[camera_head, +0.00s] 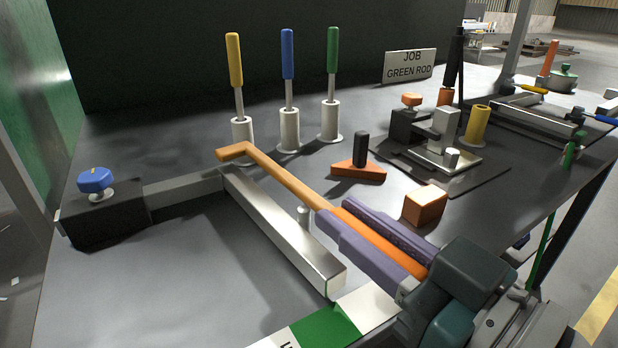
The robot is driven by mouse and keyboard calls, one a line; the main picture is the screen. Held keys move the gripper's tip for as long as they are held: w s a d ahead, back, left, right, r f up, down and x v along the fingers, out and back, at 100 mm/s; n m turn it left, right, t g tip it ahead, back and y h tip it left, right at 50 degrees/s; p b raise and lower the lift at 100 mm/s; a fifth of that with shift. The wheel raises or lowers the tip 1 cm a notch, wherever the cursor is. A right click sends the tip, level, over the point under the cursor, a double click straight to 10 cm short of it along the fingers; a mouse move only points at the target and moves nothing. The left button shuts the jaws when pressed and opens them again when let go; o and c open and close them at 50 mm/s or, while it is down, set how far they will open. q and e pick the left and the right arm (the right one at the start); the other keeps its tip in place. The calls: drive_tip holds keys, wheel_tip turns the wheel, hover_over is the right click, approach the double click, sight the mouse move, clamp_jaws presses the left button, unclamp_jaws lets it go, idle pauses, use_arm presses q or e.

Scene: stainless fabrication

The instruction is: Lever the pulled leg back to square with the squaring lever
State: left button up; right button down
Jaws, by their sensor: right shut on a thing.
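The squaring lever (282,183) is a long orange bar with a bent end at the far left. My right gripper (336,213) is shut on its near part, with a purple finger along each side. The pulled leg (280,228) is a bright square steel bar slanting toward the front right, on the left side of the lever. A short steel peg (303,214) stands between leg and lever. The lever's bent end is near the leg's far end; I cannot tell whether they touch. The leg's near end is by a green-and-white marked strip (328,325). My left gripper is out of view.
A second steel bar (183,190) runs to a dark block with a blue knob (95,180). Yellow (234,60), blue (287,54) and green (332,50) handled rods stand in holders behind. An orange block (424,205) and a clamp fixture (440,130) are at right.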

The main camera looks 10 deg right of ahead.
idle(0.8)
drive_tip(key=shift+s+a+r+m+h+p, duration=0.2)
drive_tip(key=shift+s+a+m+h+p, duration=0.15)
drive_tip(key=shift+p, duration=0.45)
drive_tip(key=shift+s+a+f+m+t+h+p, duration=0.15)
drive_tip(key=shift+s+a+m+t+h+p, duration=0.1)
drive_tip(key=shift+a+t+h+p, duration=0.3)
drive_tip(key=c, duration=0.7)
unclamp_jaws()
